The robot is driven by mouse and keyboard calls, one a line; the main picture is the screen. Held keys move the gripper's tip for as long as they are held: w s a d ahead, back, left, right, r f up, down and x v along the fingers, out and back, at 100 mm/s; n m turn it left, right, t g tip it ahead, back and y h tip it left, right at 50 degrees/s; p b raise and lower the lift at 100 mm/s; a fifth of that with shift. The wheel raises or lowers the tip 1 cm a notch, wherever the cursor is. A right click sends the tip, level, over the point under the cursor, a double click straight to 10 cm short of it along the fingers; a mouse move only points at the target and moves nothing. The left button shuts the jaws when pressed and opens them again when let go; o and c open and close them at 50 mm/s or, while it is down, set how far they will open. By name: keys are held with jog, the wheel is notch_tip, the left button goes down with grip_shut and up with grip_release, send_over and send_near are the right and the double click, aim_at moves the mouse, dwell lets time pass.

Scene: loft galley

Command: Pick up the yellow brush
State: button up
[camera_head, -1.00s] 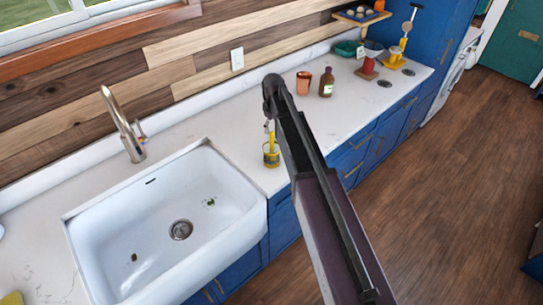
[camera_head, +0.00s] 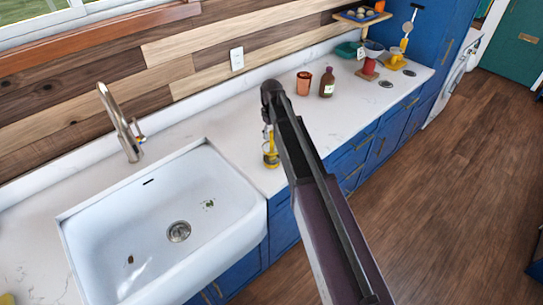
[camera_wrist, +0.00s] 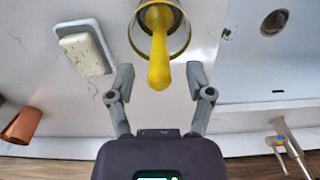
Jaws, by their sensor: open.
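The yellow brush (camera_wrist: 159,50) stands in a round holder with a yellowish rim (camera_wrist: 183,38). Its handle points toward the wrist camera. My gripper (camera_wrist: 160,82) is open, with one finger on each side of the handle's end and gaps on both sides. I cannot tell whether the fingertips reach down to the handle's height. In the head view the holder (camera_head: 271,161) stands on the counter just right of the sink, and my arm hides most of the gripper and brush.
A soap bar (camera_wrist: 80,50) on a dish (camera_wrist: 93,66) lies beside the holder. A white sink (camera_head: 225,231) with a faucet (camera_head: 122,125) is to the left. A copper cup (camera_head: 304,83) and brown bottle (camera_head: 327,83) stand farther back on the counter.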

aim_at(272, 147)
jog(key=shift+f+b, duration=0.85)
jog(key=shift+f, duration=0.3)
grip_shut()
